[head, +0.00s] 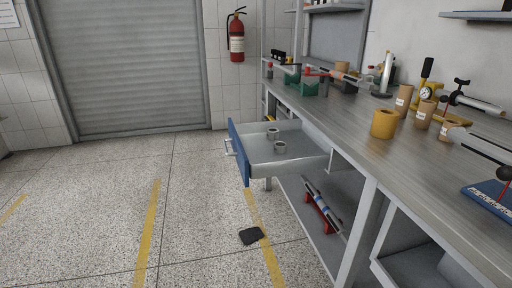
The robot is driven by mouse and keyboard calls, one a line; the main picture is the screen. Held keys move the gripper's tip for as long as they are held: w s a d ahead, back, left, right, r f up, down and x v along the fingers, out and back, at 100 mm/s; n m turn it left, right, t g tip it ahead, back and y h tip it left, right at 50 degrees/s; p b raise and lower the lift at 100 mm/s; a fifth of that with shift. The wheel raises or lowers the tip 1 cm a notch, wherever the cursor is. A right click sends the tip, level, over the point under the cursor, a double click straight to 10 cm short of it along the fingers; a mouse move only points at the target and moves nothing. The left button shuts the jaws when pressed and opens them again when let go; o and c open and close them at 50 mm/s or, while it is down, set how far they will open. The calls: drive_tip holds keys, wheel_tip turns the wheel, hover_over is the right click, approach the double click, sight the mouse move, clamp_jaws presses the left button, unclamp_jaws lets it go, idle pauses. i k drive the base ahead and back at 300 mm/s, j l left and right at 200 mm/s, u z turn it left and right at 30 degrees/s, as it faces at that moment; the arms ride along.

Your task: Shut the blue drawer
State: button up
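The blue drawer (238,153) hangs under the long workbench, pulled well out to the left. Its blue front carries a pale bar handle (229,147) facing left. The grey tray behind the front is exposed, and two small grey ring-like pieces (280,147) lie in it. My gripper is not in the head view, so its place and state are hidden.
The grey workbench (345,116) runs along the right, with a yellow cup (384,123), tan cylinders (404,99) and tools on top. A dark flat object (251,236) lies on the floor below the drawer. The floor left of the drawer is clear.

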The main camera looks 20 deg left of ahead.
sight(256, 158)
drive_tip(key=u, duration=0.95)
